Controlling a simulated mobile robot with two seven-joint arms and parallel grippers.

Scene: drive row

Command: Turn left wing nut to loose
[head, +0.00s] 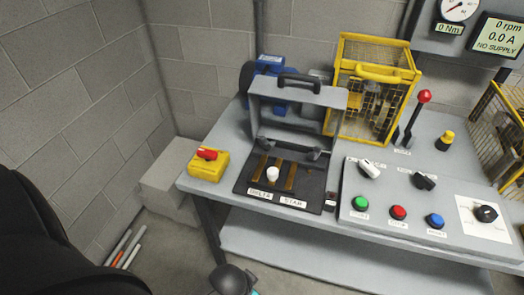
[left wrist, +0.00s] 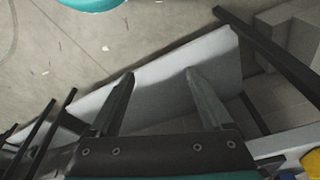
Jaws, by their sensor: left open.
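A dark terminal board (head: 240,187) on the bench carries several brass strips and a white knob (head: 272,174), with DELTA and STAR labels at its front edge. A grey cover with a black handle (head: 300,80) stands raised behind it. Two small dark fittings sit along the cover's lower edge, a left one (head: 264,143) and a right one (head: 318,154). I cannot tell whether these are the wing nuts. My left gripper (left wrist: 158,76) is open and empty in the left wrist view, over the floor and a pale lower shelf, away from the board. My right gripper is not in view.
A yellow box with a red switch (head: 206,156) sits at the bench's left corner. A yellow mesh cage (head: 375,85), a red-topped lever (head: 424,97) and a button panel (head: 380,190) stand to the right. Floor in front of the bench is partly clear.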

